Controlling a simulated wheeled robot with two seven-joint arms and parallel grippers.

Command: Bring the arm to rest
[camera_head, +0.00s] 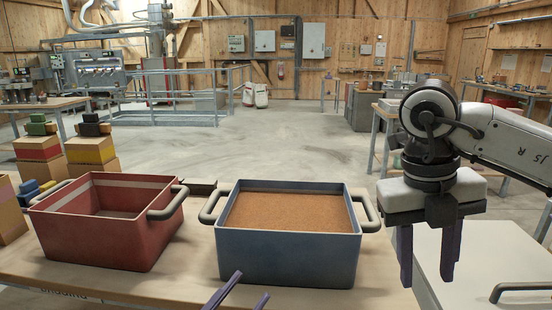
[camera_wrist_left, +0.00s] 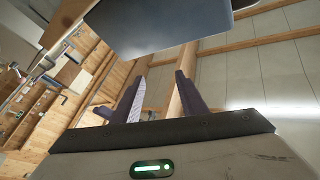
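My left gripper (camera_head: 253,284) shows only its dark purple fingertips at the bottom edge of the head view, in front of the blue bin. In the left wrist view its two fingers (camera_wrist_left: 157,95) stand apart with nothing between them. My right gripper (camera_head: 430,270) hangs fingers down at the right of the head view, over or in front of a white surface. Its two fingers are apart and nothing shows between them. My left arm is otherwise out of the head view.
A blue bin (camera_head: 288,260) filled with brown feed stands on the wooden table (camera_head: 190,275). An empty-looking red bin (camera_head: 105,235) stands left of it. A white cabinet (camera_head: 490,255) is at the lower right. Open floor (camera_head: 270,140) lies behind the table.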

